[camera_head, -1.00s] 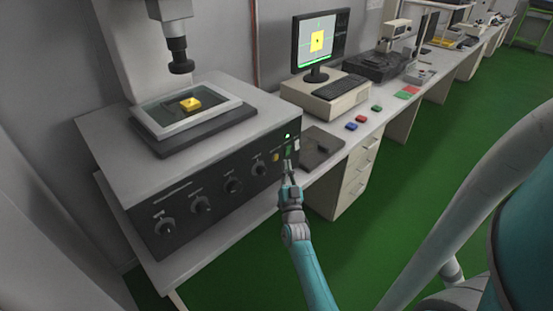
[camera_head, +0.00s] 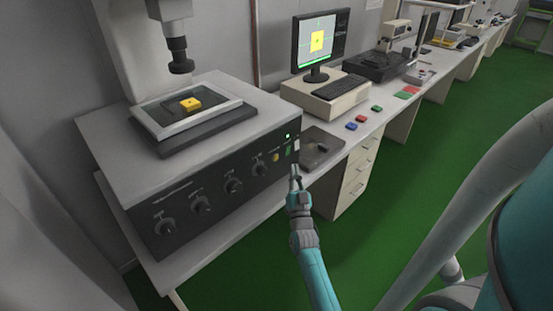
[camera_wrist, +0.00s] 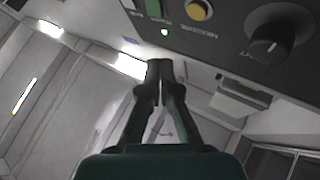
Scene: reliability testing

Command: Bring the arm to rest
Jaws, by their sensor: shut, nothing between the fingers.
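My gripper (camera_head: 295,172) is shut and empty. In the head view it points up and away, just in front of the right end of the machine's dark front panel (camera_head: 215,188). The wrist view shows the closed fingertips (camera_wrist: 160,68) below the panel's green lit lamp (camera_wrist: 164,32), yellow button (camera_wrist: 198,9) and black knob (camera_wrist: 270,43). I cannot tell from these views how wide the gap to the panel is.
A yellow block (camera_head: 190,104) lies on the machine's stage under a lens tube (camera_head: 179,55). A monitor (camera_head: 320,40), keyboard (camera_head: 341,90) and coloured blocks stand on the bench to the right. Green floor (camera_head: 400,200) is open in front of the drawers (camera_head: 357,180).

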